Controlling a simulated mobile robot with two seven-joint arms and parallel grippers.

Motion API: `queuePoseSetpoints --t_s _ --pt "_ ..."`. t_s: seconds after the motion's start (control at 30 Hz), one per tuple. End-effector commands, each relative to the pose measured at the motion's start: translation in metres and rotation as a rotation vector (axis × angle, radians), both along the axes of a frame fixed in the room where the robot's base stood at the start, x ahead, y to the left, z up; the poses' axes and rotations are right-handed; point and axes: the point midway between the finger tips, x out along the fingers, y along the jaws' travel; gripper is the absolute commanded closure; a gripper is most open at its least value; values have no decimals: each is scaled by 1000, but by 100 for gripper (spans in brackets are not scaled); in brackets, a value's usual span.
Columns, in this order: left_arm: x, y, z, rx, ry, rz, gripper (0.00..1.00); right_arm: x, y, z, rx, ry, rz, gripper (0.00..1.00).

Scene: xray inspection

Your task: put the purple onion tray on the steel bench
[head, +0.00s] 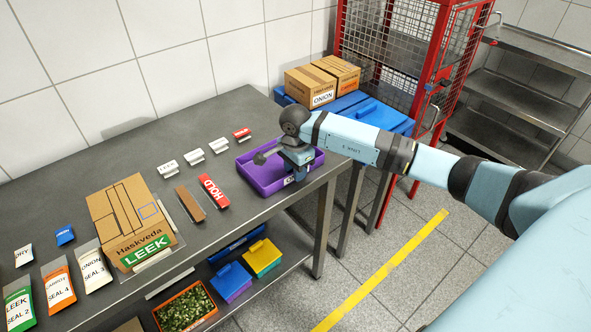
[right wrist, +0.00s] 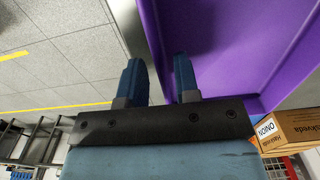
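The purple tray (head: 252,180) is at the right end of the grey metal bench (head: 110,160), near its front edge, and appears to rest on it. A white label on its front is mostly covered. No onions show in the part of it I can see. My right gripper (head: 292,172) points down at the tray's front right side. In the right wrist view, my gripper's two blue fingers (right wrist: 158,80) stand apart with the tray's purple wall (right wrist: 155,45) between them. A narrow gap seems to show beside the wall. My left gripper is out of view.
A LEEK carton (head: 130,215), a red HOLD block (head: 213,190) and several small label stands lie left of the tray. Blue crates with an ONION carton (head: 308,88) stand behind, beside a red mesh cage (head: 400,50). A steel rack (head: 520,85) is at right.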

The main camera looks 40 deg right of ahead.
Motion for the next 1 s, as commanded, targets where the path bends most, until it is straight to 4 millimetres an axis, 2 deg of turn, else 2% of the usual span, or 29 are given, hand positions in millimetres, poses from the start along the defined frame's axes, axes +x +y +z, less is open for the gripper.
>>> queuePoseSetpoints --t_s 0.3,0.5,0.63,0.73,0.77,0.87,0.93,1.0 --pt "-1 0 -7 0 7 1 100 1 -1 64 -1 -7 0 71" --pt "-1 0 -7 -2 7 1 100 1 -1 100 -2 -4 0 71" --pt "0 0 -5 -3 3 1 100 0 0 113 0 -3 1 71" --pt "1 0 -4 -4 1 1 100 -3 12 109 44 4 1 71" --pt "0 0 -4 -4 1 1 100 -6 20 105 78 9 0 71" --pt "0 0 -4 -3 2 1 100 -23 72 78 290 45 -21 71" --pt "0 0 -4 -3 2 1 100 -45 126 60 533 103 -82 71" --pt "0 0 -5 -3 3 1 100 -70 180 54 809 192 -198 71"
